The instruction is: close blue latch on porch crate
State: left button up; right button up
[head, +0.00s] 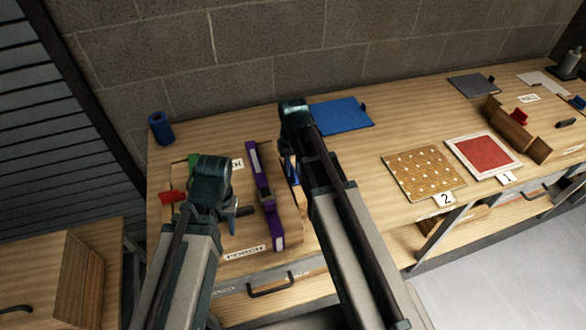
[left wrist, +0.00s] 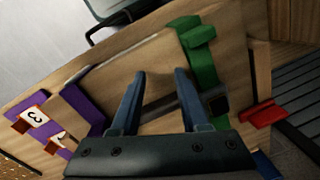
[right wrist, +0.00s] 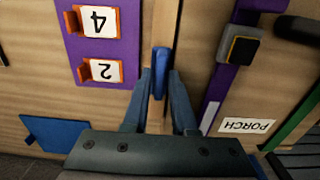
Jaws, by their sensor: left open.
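The porch crate (head: 232,228) lies on the bench below my arms, with its PORCH label (right wrist: 247,125) in the right wrist view. The blue latch (right wrist: 160,62) stands upright in that view between the fingertips of my right gripper (right wrist: 161,85), which are close against both sides of it. In the head view a small blue part of it (head: 293,172) shows beside the right wrist. My left gripper (left wrist: 160,82) is open and empty over wood, beside a green latch (left wrist: 202,62). The left fingertips are hidden in the head view.
A red part (left wrist: 262,114) sticks out at the crate's left end. A blue roll (head: 160,127), blue mat (head: 341,116), and panels 2 (head: 424,174) and 1 (head: 484,155) are on the bench.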

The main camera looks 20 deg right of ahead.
grip_shut()
jog(key=shift+n, duration=0.3)
jog(key=n, duration=0.3)
jog(key=shift+s+a, duration=0.1)
jog(key=shift+a, duration=0.2)
jog(key=n, duration=0.4)
jog(key=shift+s+a+n, duration=0.2)
jog(key=shift+a+n, duration=0.1)
jog(key=n, duration=0.3)
jog(key=s+n, duration=0.1)
jog(key=n, duration=0.5)
jog(key=shift+s+a, duration=0.2)
jog(key=shift+a, duration=0.1)
jog(key=shift+n, duration=0.5)
